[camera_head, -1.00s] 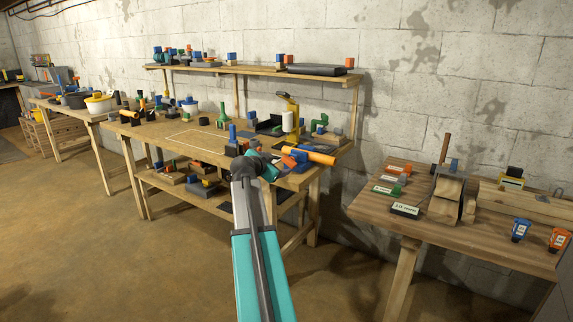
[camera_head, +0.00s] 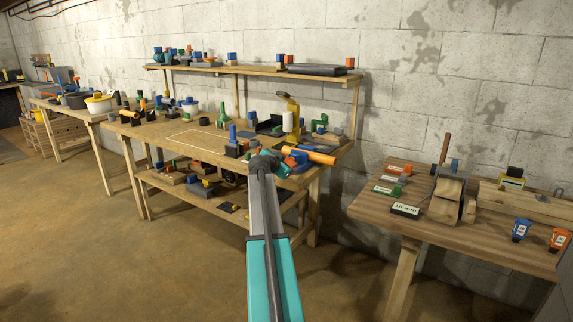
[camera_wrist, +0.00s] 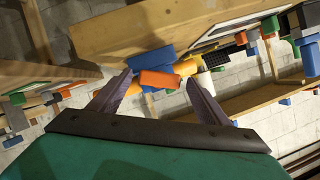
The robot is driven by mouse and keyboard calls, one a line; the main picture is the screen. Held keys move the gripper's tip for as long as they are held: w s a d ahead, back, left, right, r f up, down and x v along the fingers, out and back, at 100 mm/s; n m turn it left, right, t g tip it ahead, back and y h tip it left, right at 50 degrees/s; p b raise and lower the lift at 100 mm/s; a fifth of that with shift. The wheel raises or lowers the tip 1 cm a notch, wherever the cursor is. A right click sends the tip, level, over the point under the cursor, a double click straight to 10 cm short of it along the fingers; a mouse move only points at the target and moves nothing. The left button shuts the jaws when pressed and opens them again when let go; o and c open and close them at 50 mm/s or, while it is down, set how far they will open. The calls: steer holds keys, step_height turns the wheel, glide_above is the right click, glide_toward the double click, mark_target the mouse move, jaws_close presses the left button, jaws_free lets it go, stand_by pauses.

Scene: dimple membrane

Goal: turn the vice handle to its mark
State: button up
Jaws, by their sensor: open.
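An orange bar (camera_head: 318,157) with blue parts (camera_head: 297,158) sits at the near right corner of the long workbench. It looks like the vice handle, but I cannot be sure. My gripper (camera_head: 264,160) is just left of it in the head view, partly hidden by my own arm. In the wrist view, my gripper (camera_wrist: 159,78) has its two dark fingers spread and empty. An orange block or bar (camera_wrist: 158,79) and blue parts (camera_wrist: 153,60) show beyond and between the fingertips, apart from them. No mark for the handle can be made out.
The workbench top (camera_head: 190,137) holds many small coloured objects, with a yellow-and-white tool (camera_head: 290,117) behind the bar. A raised shelf (camera_head: 250,70) runs along the back. A second table (camera_head: 470,235) stands at right with tools and boxes. The floor (camera_head: 130,260) is clear at left.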

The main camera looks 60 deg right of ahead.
steer(key=shift+d+f, duration=0.1)
steer(key=shift+d, duration=0.25)
steer(key=c, duration=0.9)
steer(key=shift+w+a, duration=0.1)
steer(key=shift+a, duration=0.15)
steer(key=shift+c, duration=0.8)
steer(key=shift+d+f, duration=0.1)
steer(key=shift+d, duration=0.05)
